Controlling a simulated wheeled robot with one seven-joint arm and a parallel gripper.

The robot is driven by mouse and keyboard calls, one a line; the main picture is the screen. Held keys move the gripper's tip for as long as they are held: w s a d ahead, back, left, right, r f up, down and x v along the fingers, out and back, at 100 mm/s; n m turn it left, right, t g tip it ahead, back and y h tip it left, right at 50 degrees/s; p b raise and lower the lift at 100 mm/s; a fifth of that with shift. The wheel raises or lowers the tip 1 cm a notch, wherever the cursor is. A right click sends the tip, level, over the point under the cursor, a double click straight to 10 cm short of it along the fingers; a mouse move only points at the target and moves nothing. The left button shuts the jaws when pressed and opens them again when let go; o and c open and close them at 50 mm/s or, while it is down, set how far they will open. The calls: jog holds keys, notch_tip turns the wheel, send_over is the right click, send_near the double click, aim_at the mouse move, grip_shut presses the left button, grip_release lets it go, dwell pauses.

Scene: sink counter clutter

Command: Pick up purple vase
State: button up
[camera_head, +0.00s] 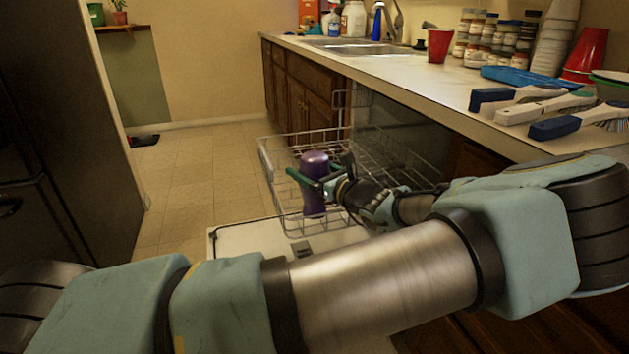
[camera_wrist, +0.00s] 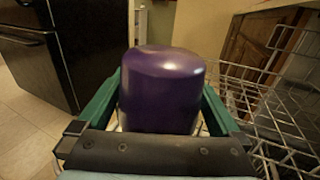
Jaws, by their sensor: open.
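The purple vase (camera_head: 314,172) stands upright in the wire dishwasher rack, in the middle of the head view. In the wrist view the vase (camera_wrist: 162,88) fills the centre, close to the camera, with its rounded end up. My gripper (camera_head: 306,180) reaches in from the right at the vase's upper half. Its two green fingers are open, one on each side of the vase, as the wrist view (camera_wrist: 161,95) shows. I cannot tell whether either finger touches it. The vase's lower part is hidden behind the gripper in the wrist view.
The pulled-out dishwasher rack (camera_head: 272,168) surrounds the vase with wire walls. The open dishwasher door (camera_head: 240,240) lies below it. The counter (camera_head: 430,85) on the right carries brushes, jars and a red cup (camera_head: 439,45). A dark fridge (camera_head: 50,120) stands at left; the floor between is clear.

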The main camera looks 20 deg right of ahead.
jog(key=shift+w+a, duration=0.1)
jog(key=shift+w, duration=0.35)
jog(key=c, duration=1.5)
